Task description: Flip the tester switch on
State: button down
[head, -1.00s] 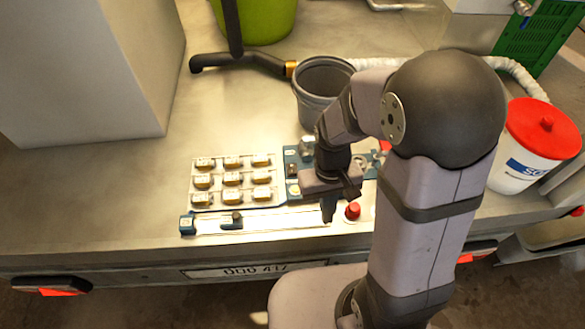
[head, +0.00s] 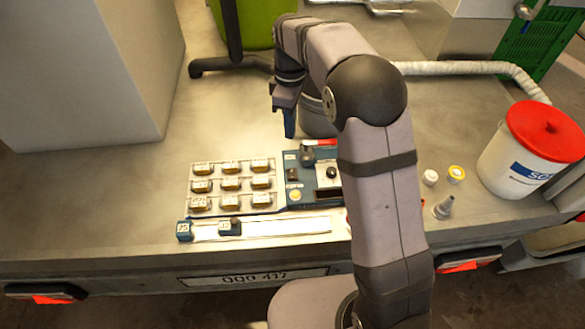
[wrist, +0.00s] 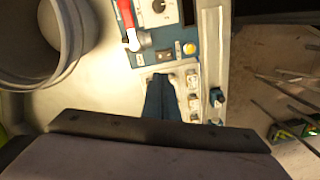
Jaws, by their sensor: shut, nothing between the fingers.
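The tester is a blue panel (head: 299,197) right of the grid of small blocks; it also shows at the top of the wrist view (wrist: 205,35). I cannot tell the rocker's position. A red-handled lever (wrist: 126,15) and a dial (head: 331,172) are also on it. My gripper (head: 289,135) is shut and empty, behind the panel's back left corner in the head view. In the wrist view its fingertips (wrist: 160,78) point toward the rocker, just short of the panel edge.
A grey bucket (wrist: 40,75) stands close beside my gripper. A tray of yellowish blocks (head: 277,185) lies left of the tester, a slider strip (head: 280,227) in front. A red-lidded tub (head: 535,150) and small caps (head: 430,177) are at the right.

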aim_at(293, 178)
jog(key=shift+s+d+n+g, duration=0.15)
jog(key=shift+s+n, duration=0.25)
jog(key=shift+n, duration=0.55)
jog(key=shift+s+n+g, duration=0.25)
jog(key=shift+s+n, duration=0.15)
jog(key=shift+n, duration=0.55)
jog(key=shift+f, duration=0.15)
jog(key=f, duration=0.4)
jog(key=s+f+p, duration=0.1)
jog(key=f, duration=0.4)
jog(key=f+p, duration=0.1)
jog(key=f, duration=0.3)
jog(key=shift+s+f, duration=0.3)
jog(key=shift+s, duration=0.05)
jog(key=shift+f, duration=0.1)
jog(key=shift+s+f, duration=0.2)
jog(key=shift+w, duration=0.1)
